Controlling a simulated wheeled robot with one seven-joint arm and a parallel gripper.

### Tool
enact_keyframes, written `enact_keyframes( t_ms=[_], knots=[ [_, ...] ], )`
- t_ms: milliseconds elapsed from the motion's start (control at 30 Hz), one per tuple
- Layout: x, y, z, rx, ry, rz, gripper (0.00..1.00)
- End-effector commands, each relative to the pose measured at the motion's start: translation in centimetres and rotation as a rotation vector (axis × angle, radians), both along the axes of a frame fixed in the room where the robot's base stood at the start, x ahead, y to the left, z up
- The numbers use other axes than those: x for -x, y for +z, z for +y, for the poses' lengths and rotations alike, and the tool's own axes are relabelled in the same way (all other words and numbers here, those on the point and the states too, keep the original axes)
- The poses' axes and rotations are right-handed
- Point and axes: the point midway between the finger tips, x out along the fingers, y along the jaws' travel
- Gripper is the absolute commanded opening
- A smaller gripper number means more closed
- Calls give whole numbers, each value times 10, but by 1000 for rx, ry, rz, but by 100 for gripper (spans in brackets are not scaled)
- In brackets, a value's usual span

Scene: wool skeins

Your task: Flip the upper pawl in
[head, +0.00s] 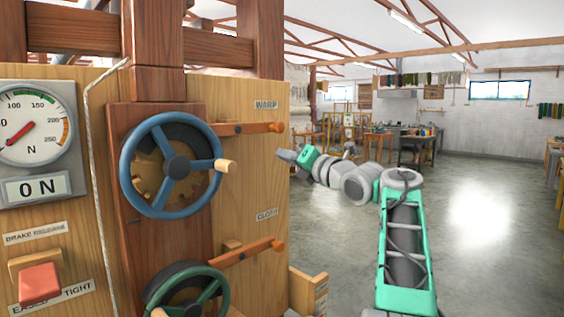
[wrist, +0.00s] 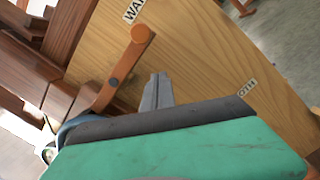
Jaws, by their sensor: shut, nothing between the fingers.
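The upper pawl (head: 240,129) is an orange-brown lever with a round orange knob at its right end. It is mounted on the wooden panel below the WARP label, and its left end reaches the rim of the blue handwheel (head: 133,187). In the wrist view the pawl (wrist: 117,75) runs up to its knob, left of my fingers. My gripper (head: 280,152) is just below and right of the pawl's knob in the head view. Its fingers (wrist: 157,80) are shut and empty. They look apart from the pawl, though the depth is hard to judge.
A lower pawl (head: 240,254) sits beside the green handwheel (head: 223,284), near the CLOTH label (head: 267,214). Open floor (head: 480,215) lies to the right.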

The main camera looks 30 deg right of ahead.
Motion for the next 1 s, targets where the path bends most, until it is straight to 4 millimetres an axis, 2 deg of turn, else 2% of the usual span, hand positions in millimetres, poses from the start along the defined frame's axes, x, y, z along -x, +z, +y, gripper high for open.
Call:
enact_keyframes(
  t_ms=[33, 200, 400, 833, 933, 1000],
  knots=[
    [13, -2, -4, 2, -5, -2, 0],
    [49, -6, -13, 1, -5, 2, 0],
    [67, -8, -16, -1, -2, 2, 0],
    [66, -7, -14, -14, 0, 10, 0],
    [53, -4, 5, -144, 0, 82, 0],
    [37, -10, 33, -352, -14, 202, 0]
  ],
)
